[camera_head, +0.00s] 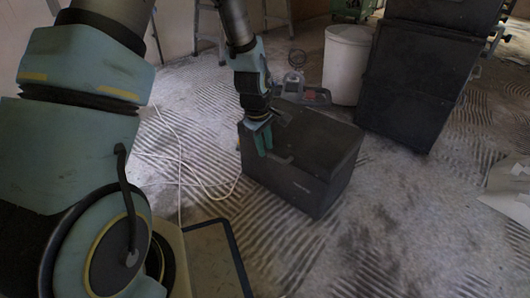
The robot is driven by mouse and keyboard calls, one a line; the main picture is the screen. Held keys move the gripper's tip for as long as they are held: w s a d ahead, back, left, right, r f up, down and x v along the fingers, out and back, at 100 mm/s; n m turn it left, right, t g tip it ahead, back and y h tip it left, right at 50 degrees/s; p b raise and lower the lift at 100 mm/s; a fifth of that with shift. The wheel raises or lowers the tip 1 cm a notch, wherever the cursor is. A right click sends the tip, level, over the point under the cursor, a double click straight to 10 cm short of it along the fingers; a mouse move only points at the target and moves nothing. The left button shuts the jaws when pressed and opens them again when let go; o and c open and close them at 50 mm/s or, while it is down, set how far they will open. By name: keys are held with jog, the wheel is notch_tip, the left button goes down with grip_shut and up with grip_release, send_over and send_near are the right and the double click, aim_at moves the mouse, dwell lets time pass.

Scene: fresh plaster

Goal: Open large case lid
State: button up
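The large black case (318,188) stands on the floor in the middle of the view. Its lid (320,138) looks closed, lying flat along the top. My gripper (263,142) reaches down from above to the case's left top edge, with its green fingertips at or just over that edge. I cannot tell whether they touch the lid. The fingers look close together, but the gap between them is too small to judge. My gripper and wrist hide part of the case's upper left corner.
A grey-and-red tool (311,95) sits just behind the case. A white bucket (346,65) and tall stacked black cases (413,88) stand behind to the right. A pale cable (181,160) runs over the floor at left. The ridged floor in front is clear.

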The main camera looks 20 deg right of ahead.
jog(key=shift+d+f, duration=0.1)
jog(key=shift+f, duration=0.25)
jog(key=shift+c, duration=0.3)
grip_shut()
dwell(1.0)
